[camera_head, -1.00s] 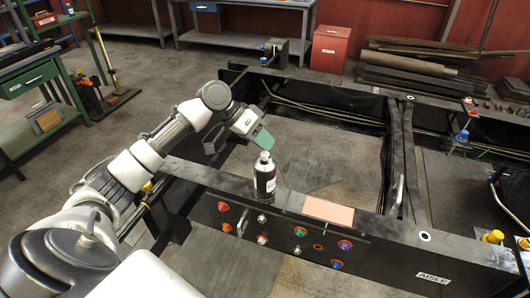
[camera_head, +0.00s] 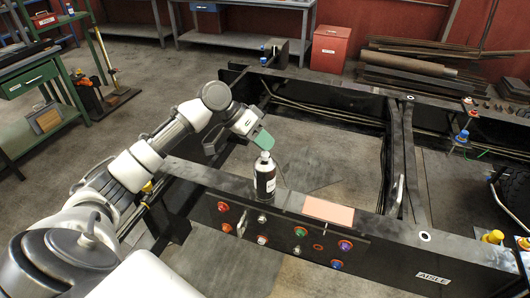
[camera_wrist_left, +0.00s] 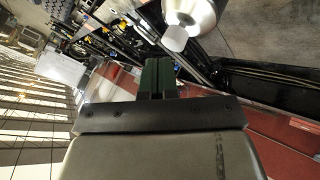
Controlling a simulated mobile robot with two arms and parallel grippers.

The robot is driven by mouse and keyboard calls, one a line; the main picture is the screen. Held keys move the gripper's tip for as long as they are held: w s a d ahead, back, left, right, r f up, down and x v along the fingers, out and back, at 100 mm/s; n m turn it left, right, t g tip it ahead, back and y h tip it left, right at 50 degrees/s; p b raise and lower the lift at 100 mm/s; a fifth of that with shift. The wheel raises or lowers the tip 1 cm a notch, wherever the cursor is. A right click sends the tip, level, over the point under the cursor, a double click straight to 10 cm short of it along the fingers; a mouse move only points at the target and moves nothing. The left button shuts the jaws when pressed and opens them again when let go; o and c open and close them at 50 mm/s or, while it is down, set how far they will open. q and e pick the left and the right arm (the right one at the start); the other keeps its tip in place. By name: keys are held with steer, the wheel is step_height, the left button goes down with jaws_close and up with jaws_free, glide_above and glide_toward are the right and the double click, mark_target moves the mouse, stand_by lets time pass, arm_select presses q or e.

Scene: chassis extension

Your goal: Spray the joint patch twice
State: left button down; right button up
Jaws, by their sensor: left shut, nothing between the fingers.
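A dark spray bottle with a light label and pale cap (camera_head: 265,180) stands upright on the black chassis beam. A pinkish-orange patch (camera_head: 329,212), likely the joint patch, lies flat on the beam to the right of the bottle. My left gripper (camera_head: 263,139) is shut and empty, with its green fingertips just above the bottle's cap; contact cannot be told. In the left wrist view the shut green fingers (camera_wrist_left: 157,77) point forward, and the bottle (camera_wrist_left: 195,15) shows at the top, beside them. My right gripper is not in view.
The black chassis frame (camera_head: 450,260) carries several coloured knobs on its front face. A red box (camera_head: 330,48) and a pile of bars (camera_head: 430,68) lie behind. A green workbench (camera_head: 40,85) stands at left. Bare floor shows inside the frame.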

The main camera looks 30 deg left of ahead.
arm_select(q)
steer(key=shift+f, duration=0.4)
stand_by(0.4)
steer(key=shift+r+p, duration=0.45)
steer(key=shift+p, duration=0.3)
step_height(320, 180, up, 6)
steer(key=p, duration=0.6)
steer(key=shift+r, duration=0.1)
stand_by(2.1)
